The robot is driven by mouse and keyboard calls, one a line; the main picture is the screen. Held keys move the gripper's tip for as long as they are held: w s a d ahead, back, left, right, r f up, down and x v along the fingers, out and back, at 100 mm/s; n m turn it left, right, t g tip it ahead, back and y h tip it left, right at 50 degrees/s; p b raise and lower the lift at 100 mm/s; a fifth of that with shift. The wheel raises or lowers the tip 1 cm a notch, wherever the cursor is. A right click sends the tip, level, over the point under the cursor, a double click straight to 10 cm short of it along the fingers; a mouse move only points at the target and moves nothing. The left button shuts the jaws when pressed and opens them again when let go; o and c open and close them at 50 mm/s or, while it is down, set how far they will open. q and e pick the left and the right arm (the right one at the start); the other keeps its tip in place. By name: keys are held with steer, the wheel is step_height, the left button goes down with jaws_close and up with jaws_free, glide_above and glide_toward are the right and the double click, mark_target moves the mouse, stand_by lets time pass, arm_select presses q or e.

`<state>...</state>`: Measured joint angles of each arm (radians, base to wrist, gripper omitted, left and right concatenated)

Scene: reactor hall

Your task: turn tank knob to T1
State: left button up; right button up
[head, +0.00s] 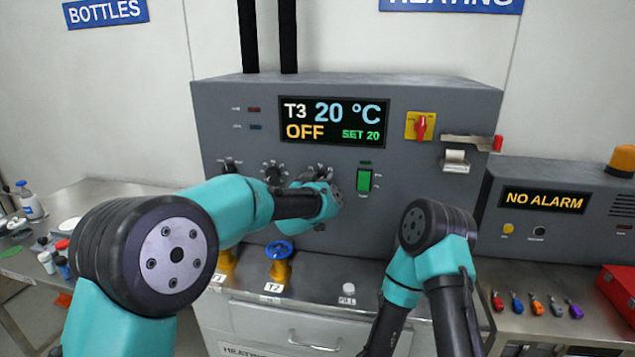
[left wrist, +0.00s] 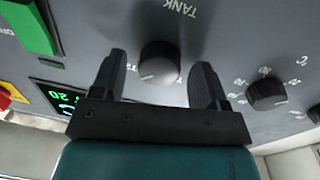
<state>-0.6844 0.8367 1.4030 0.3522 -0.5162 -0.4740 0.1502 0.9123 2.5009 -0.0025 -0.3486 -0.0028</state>
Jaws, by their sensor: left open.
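The tank knob (left wrist: 160,62) is a round black knob below the word TANK, which appears upside down in the left wrist view. A pale mark shows at its lower edge; I cannot read which position it points to. My left gripper (left wrist: 161,66) is open, with one finger on each side of the knob; I cannot tell whether they touch it. In the head view my left gripper (head: 318,188) covers most of the tank knob. The panel display (head: 333,122) reads T3, 20 °C, OFF, SET 20. My right gripper is not in view.
Another dial (left wrist: 267,94) with a number scale sits close beside the left gripper. A green switch (head: 364,180) and a red-and-yellow switch (head: 421,126) are on the panel. A blue valve (head: 279,250) stands below. The alarm box (head: 543,202) reads NO ALARM.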

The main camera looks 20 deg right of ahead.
arm_select(q)
steer(key=c, duration=0.9)
steer(key=shift+n, duration=0.5)
steer(key=shift+d+f+n+t+y, duration=0.1)
steer(key=shift+n+t+y, duration=0.2)
steer(key=shift+n, duration=4.7)
steer(key=shift+d+n+t+y, duration=0.15)
steer(key=shift+n+t, duration=0.25)
steer(key=shift+n, duration=4.6)
steer(key=shift+a, duration=0.1)
